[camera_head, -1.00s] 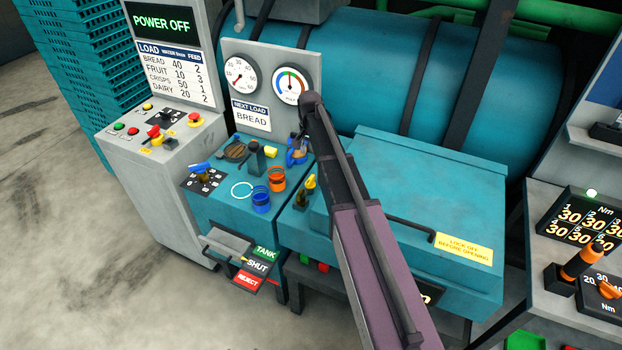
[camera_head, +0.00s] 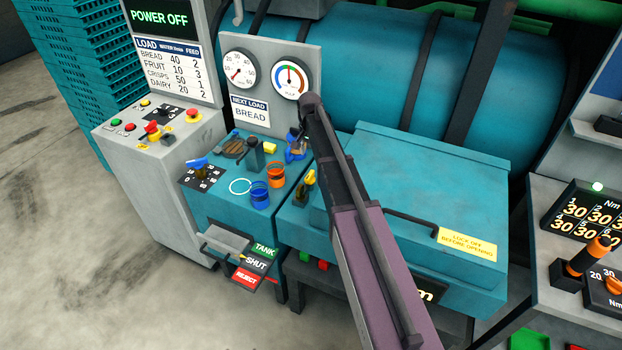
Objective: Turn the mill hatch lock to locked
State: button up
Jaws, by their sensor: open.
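The mill hatch (camera_head: 420,185) is a teal lid with a dark bar handle and a yellow label reading "LOCK OFF BEFORE OPENING" (camera_head: 467,244). It looks closed. A small yellow-and-black lever (camera_head: 309,180), which looks like the hatch lock, stands at the left of the hatch; its exact setting is too small to read. My arm crosses in front of the hatch. My gripper (camera_head: 297,147) is small and partly hidden at the arm's far end, beyond the lever, near a blue part on the teal bench. It is open, with nothing visibly held.
An orange ring stack (camera_head: 276,175) and a blue one (camera_head: 260,194) stand on the teal bench (camera_head: 225,207), beside a black knob (camera_head: 254,155). A gauge panel (camera_head: 262,85) rises behind. A grey control cabinet (camera_head: 150,185) stands left; a torque console (camera_head: 560,215) stands right.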

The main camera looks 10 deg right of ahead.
aim_at(310, 174)
jog(key=shift+f+b, duration=5.1)
jog(key=shift+f, duration=0.3)
grip_shut()
jog(key=shift+d, duration=0.1)
